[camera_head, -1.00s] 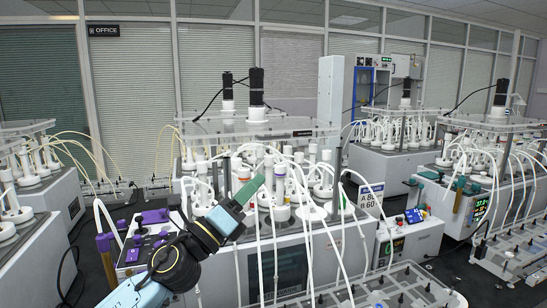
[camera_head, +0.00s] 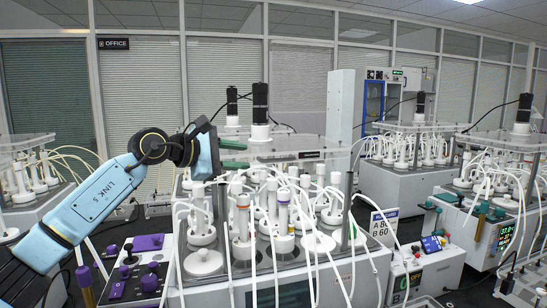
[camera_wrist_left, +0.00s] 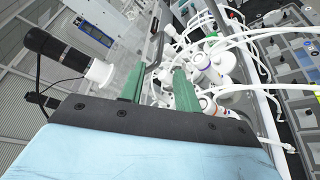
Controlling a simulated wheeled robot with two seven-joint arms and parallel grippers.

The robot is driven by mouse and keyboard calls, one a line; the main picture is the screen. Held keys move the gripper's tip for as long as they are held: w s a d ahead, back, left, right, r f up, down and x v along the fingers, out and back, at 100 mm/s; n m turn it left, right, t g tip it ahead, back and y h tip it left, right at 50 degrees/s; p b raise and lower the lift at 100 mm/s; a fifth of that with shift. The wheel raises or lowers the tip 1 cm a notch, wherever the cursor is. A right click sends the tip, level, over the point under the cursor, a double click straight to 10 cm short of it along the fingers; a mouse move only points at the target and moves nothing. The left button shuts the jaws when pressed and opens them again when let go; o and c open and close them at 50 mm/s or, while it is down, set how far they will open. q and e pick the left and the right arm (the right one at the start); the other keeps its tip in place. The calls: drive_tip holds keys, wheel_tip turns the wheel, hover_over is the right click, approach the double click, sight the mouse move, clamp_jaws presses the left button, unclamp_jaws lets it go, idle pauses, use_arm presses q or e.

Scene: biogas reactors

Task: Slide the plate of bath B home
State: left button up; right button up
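The nearest bath (camera_head: 262,262) stands in the centre of the head view, crowded with white-capped vessels and hoses. A clear plate (camera_head: 312,146) lies level above it, with black motors on top. A sign (camera_head: 383,226) reading A 80, B 60 stands at its right; I cannot tell which plate is bath B's. My left gripper (camera_head: 246,154) is at the plate's left end, its green fingers pointing right. In the left wrist view the gripper's fingers (camera_wrist_left: 158,86) are apart, with vessels beyond them. Whether they touch the plate is unclear. My right gripper is out of view.
White hoses (camera_head: 270,225) loop in front of the bath. A control box with purple knobs (camera_head: 149,242) stands at the lower left. More baths (camera_head: 410,150) stand at the back right. A black motor (camera_wrist_left: 62,52) is close to the gripper in the left wrist view.

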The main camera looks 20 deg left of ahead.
sight(273, 160)
use_arm(q)
drive_tip(key=p+x, duration=0.1)
drive_tip(key=x, duration=0.6)
drive_tip(key=shift+w+d+p, duration=0.25)
drive_tip(key=shift+w+p, duration=0.05)
drive_tip(key=shift+w, duration=0.05)
drive_tip(key=shift+x, duration=0.8)
drive_tip(key=shift+w+d+f+p, duration=0.3)
drive_tip(key=shift+w, duration=0.15)
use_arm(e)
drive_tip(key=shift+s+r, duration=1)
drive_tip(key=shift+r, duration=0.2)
use_arm(q)
drive_tip(key=shift+c, duration=0.4)
clamp_jaws()
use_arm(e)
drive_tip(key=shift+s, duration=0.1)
